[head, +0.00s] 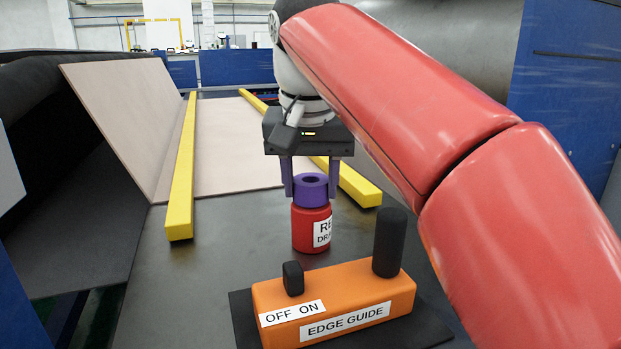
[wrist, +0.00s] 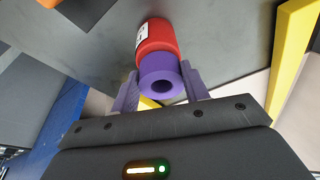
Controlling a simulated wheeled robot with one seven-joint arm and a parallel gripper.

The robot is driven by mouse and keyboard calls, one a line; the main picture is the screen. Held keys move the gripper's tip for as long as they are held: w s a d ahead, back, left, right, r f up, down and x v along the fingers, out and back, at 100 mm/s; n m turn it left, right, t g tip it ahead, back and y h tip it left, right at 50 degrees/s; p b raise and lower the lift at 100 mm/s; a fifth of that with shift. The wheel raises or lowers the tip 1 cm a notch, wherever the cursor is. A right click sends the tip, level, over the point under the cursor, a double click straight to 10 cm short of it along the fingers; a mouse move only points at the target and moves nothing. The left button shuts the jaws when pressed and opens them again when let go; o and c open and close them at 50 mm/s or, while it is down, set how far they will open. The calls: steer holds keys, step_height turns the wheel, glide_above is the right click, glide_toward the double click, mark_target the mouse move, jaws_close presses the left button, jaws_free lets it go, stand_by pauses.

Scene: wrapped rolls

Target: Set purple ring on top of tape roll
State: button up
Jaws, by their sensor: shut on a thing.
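The purple ring (head: 311,194) is upright, with its dark hole facing up. It sits directly over a red cylinder (head: 308,228) with a white label, and I see no gap between them. The red cylinder appears to be the tape roll; its label is only partly readable. My gripper (head: 311,190) points down, with one purple finger on each side of the ring, shut on it. In the wrist view, the ring (wrist: 158,68) lies between the fingers and the red cylinder (wrist: 154,37) extends beyond it, in line.
An orange block (head: 335,299) labelled "EDGE GUIDE" and "OFF ON", with black knobs, stands on a dark plate in front of the cylinder. Yellow rails (head: 181,190) run along the grey table (head: 230,235) on both sides. The table is clear left of the cylinder.

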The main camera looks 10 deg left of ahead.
steer(key=shift+f, duration=0.2)
steer(key=o, duration=1.1)
steer(key=shift+o, duration=0.2)
